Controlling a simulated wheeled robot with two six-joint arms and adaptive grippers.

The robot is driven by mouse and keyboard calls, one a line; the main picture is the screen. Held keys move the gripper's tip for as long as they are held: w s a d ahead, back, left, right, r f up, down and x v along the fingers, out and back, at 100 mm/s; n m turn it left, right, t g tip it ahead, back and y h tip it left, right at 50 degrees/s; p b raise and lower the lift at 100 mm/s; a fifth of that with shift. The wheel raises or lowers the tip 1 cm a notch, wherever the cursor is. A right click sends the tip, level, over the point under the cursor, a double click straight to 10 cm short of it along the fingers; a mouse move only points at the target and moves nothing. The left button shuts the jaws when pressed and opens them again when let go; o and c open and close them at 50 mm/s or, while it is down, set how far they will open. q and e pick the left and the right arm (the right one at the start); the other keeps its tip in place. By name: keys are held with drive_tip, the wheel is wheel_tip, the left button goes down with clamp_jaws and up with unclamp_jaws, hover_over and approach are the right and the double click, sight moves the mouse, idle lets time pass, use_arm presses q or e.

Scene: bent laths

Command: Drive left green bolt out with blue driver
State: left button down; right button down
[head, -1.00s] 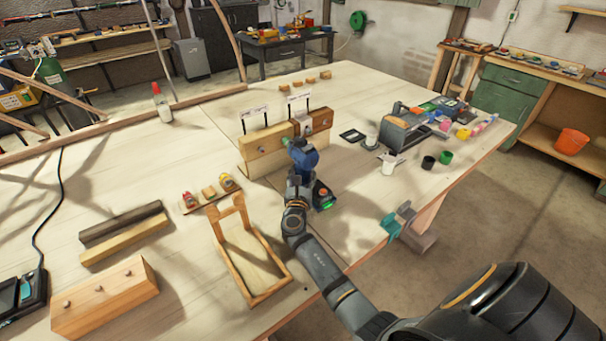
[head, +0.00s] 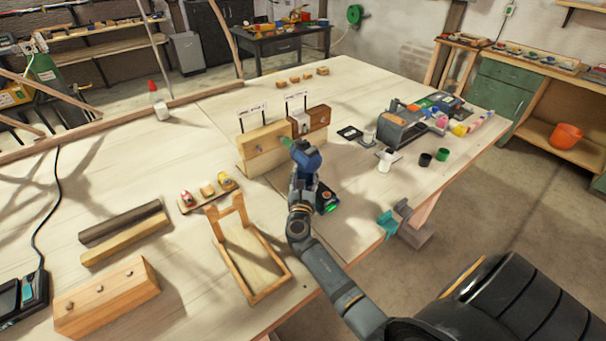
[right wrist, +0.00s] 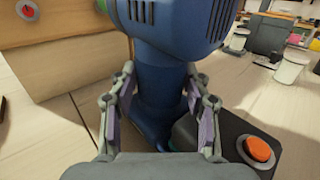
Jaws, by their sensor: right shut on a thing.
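The blue driver (head: 306,157) is in my right gripper (head: 303,183), which stands at the front of the light wood block (head: 262,153). In the right wrist view my right gripper (right wrist: 160,112) is shut around the handle of the blue driver (right wrist: 165,65). The driver's green nose (head: 287,142) points at the right part of the light block's front face; whether it touches a bolt there cannot be told. A round red-centred bolt head (right wrist: 28,9) shows on the block in the right wrist view. My left gripper is out of view.
A dark wood block (head: 319,118) adjoins on the right; two label signs stand behind. A small wooden frame (head: 279,268), a tray of small items (head: 209,199) and a bolted block (head: 105,300) lie left. Cups and a grey toolbox (head: 400,128) stand right.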

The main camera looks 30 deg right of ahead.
drive_tip(key=shift+r, duration=0.25)
drive_tip(key=shift+r+p, duration=1.95)
